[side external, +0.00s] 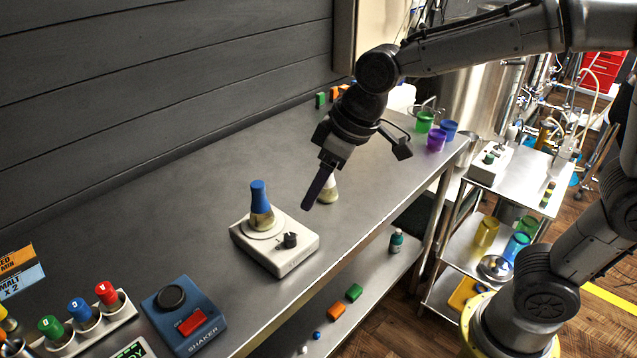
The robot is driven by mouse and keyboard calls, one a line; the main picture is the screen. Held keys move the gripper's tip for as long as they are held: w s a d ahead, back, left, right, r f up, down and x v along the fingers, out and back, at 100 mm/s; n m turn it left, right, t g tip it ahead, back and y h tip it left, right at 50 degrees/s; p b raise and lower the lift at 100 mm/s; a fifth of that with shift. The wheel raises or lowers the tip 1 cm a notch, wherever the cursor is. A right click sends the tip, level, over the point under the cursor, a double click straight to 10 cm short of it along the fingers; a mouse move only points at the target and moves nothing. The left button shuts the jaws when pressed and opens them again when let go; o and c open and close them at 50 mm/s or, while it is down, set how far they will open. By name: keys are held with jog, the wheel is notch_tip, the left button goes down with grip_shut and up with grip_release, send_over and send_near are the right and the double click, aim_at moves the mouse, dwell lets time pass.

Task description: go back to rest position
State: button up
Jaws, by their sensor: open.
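My gripper (322,187) hangs over the middle of the steel bench (284,170), fingers pointing down and to the left. It is open, with nothing seen between the fingers; from this side they largely overlap. A flask with yellowish liquid (329,190) stands on the bench just behind the fingers and is partly hidden by them. A blue-topped flask (260,205) stands upright on the white stirrer plate (297,262), to the left of the gripper and apart from it.
A blue shaker (184,315) and a rack of coloured-cap tubes (90,325) are at front left. Green (425,121) and purple (436,140) cups stand at the bench's far right. A steel cart (520,180) stands right. Bench between stirrer and back wall is clear.

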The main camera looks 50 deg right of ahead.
jog(key=shift+r, duration=0.15)
jog(key=s+d+r+m+t, duration=0.2)
jog(key=s+d+r, duration=0.4)
jog(key=s+d, duration=0.2)
jog(key=s+d+f+m+h, duration=0.1)
jog(key=s+f, duration=0.4)
jog(key=s, duration=0.6)
jog(key=shift+d+f+m+g+h, duration=0.35)
jog(key=shift+d+m, duration=0.35)
jog(key=shift+d, duration=0.35)
